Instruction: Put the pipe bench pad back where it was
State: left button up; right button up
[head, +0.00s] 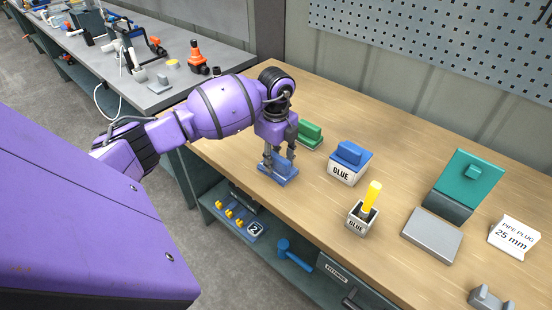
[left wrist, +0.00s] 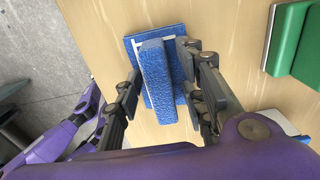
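A blue pad (left wrist: 160,112) with a raised bar-shaped grip lies flat near the front edge of the wooden bench; it also shows in the head view (head: 284,178). My left gripper (head: 279,158) points down over it. In the left wrist view my fingers (left wrist: 158,62) stand on either side of the raised bar, with a narrow gap seeming to show beside it. The gripper looks open. I cannot read any mark naming the pad as the pipe pad. My right gripper is not in view.
A green pad (head: 309,134) lies behind my gripper. A blue-topped glue box (head: 346,166) and a glue pot (head: 361,222) with a yellow handle stand to the right. Farther right are a teal block (head: 466,180), a grey plate (head: 432,237) and a "PIPE PLUG 25 mm" card (head: 513,236).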

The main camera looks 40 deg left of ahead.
aim_at(276, 156)
pick_arm(q)
jog(key=shift+r, duration=0.4)
notch_tip(276, 156, up, 12)
jog(key=shift+f, duration=0.25)
dwell(0.3)
